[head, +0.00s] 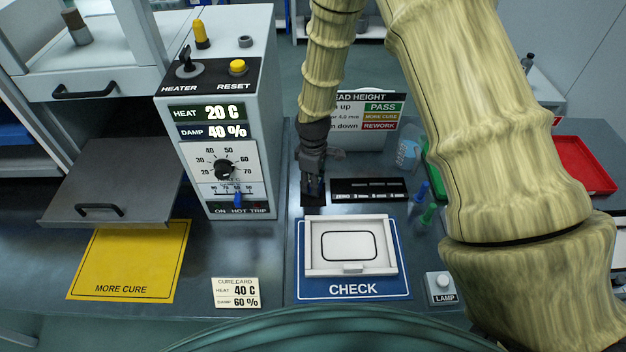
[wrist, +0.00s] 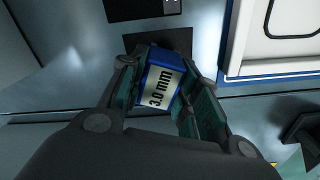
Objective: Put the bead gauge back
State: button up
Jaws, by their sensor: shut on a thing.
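The bead gauge (wrist: 160,85) is a blue block with a white label reading "3.0 mm", seen in the wrist view. My gripper (wrist: 157,92) is shut on it, with a finger on each side. In the head view my gripper (head: 313,186) points down at a black square pad (head: 313,200), left of the black ZERO strip (head: 368,190). The gauge is hardly visible there, hidden by the fingers. The pad also shows in the wrist view (wrist: 178,42), just beyond the gauge. I cannot tell whether the gauge touches it.
A white framed panel (head: 312,262) lies on the blue CHECK mat (head: 392,284) in front. The heater box (head: 262,130) stands close on the left. A bead-height sign (head: 352,138) stands behind. Blue and green tools (head: 424,205) and a lamp button (head: 442,284) are on the right.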

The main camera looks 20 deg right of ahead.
jog(key=shift+f, duration=0.35)
jog(key=shift+f, duration=0.2)
jog(key=o, duration=1.1)
jog(key=shift+r+b, duration=1.95)
jog(key=shift+r, duration=4.25)
